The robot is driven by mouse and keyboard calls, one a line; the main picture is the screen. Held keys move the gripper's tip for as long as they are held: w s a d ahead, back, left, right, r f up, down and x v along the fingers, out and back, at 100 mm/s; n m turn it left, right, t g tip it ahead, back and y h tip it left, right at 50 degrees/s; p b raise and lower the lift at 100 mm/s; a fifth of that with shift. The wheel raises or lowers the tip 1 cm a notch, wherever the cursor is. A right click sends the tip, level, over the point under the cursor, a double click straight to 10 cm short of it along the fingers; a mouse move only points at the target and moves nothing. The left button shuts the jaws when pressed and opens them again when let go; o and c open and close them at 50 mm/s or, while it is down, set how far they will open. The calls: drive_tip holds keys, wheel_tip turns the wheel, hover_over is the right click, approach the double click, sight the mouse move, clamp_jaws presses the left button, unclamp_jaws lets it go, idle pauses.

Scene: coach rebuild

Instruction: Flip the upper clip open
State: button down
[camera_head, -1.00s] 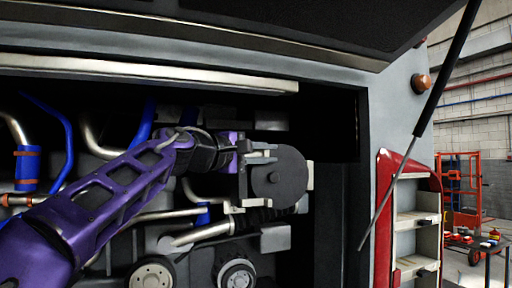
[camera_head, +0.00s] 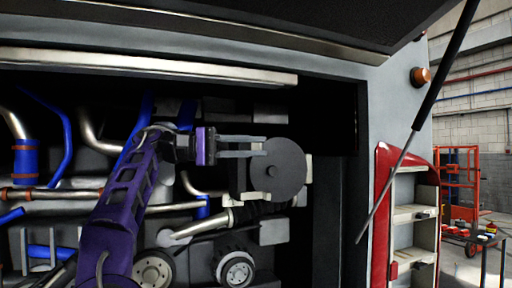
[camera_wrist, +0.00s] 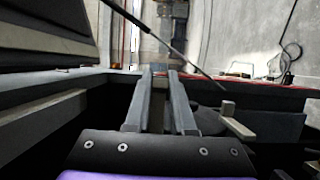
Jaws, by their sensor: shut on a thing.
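The round dark grey housing (camera_head: 287,180) stands in the open engine bay, its flat disc facing me. My gripper (camera_head: 262,146) reaches in from the left, its light grey fingers level at the housing's upper left edge. It is shut on a small part there, which I take to be the upper clip; the fingers hide most of it. In the wrist view my gripper (camera_wrist: 160,72) shows its two long fingers close together, with a thin pale piece between the tips. Whether the clip has turned cannot be told.
A raised hatch (camera_head: 240,20) hangs over the bay, with a gas strut (camera_head: 425,110) at the right. Pipes (camera_head: 105,195) and pulleys (camera_head: 236,270) crowd left and below. A red-edged locker with shelves (camera_head: 410,215) stands to the right. A pale bar (camera_wrist: 240,128) lies right of my fingers.

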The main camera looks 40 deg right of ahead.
drive_tip(key=shift+a+m+g+y, duration=0.15)
drive_tip(key=shift+m+g+y, duration=0.15)
idle(0.4)
drive_tip(key=c, duration=0.8)
unclamp_jaws()
drive_tip(key=shift+o, duration=0.2)
drive_tip(key=shift+a, duration=0.1)
